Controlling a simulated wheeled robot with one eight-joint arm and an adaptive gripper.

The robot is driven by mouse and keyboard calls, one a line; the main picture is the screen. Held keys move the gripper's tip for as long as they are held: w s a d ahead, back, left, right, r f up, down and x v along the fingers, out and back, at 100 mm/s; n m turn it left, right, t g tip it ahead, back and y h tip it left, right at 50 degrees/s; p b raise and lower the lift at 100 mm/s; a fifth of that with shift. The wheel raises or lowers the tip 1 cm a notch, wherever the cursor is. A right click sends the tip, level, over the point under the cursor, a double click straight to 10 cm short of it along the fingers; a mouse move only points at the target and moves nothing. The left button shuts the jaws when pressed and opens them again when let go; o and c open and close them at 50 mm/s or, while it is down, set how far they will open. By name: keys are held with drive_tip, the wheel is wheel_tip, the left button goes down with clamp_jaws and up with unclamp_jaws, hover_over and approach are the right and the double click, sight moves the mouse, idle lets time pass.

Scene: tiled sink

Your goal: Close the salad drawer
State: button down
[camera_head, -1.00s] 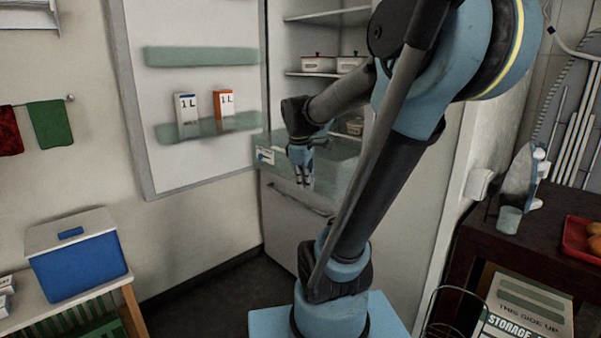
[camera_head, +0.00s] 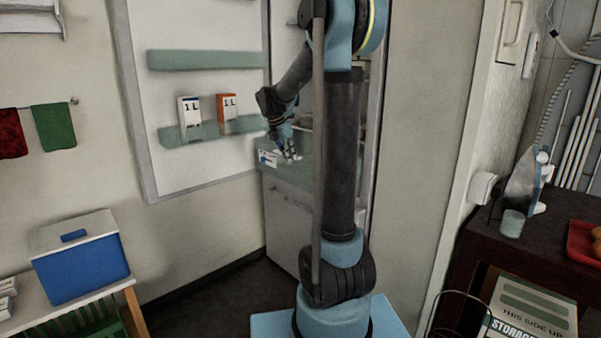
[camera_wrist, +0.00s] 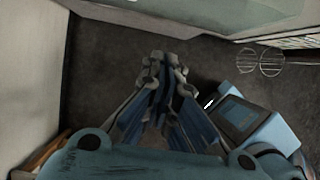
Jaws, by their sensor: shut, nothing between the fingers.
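The salad drawer (camera_head: 298,177) is a translucent greenish bin with a small white label at its left. It sits low in the open fridge, above a white lower front, and appears to stick out from the fridge; my arm hides its right part. My gripper (camera_head: 291,157) is at the drawer's upper front in the head view. Whether it touches the drawer is not clear. In the wrist view my gripper (camera_wrist: 163,62) is shut and empty over the dark floor, with a pale translucent edge, likely the drawer (camera_wrist: 200,14), across the top.
The fridge door (camera_head: 205,75) stands open at the left, with two cartons (camera_head: 208,113) on its shelf. A blue box with a white lid (camera_head: 80,262) stands on a low table at the left. A dark counter (camera_head: 545,225) is at the right. Floor (camera_head: 215,290) is clear between.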

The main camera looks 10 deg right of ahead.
drive_tip(key=shift+w+d+f, duration=0.65)
drive_tip(key=shift+d+f, duration=0.45)
drive_tip(key=shift+f, duration=0.45)
drive_tip(key=shift+w+d+f, duration=0.7)
drive_tip(key=shift+d+f, duration=0.4)
drive_tip(key=shift+f, duration=0.4)
drive_tip(key=shift+w+d+f, duration=0.65)
drive_tip(key=shift+d+f, duration=0.45)
drive_tip(key=shift+f, duration=0.45)
drive_tip(key=shift+w, duration=0.15)
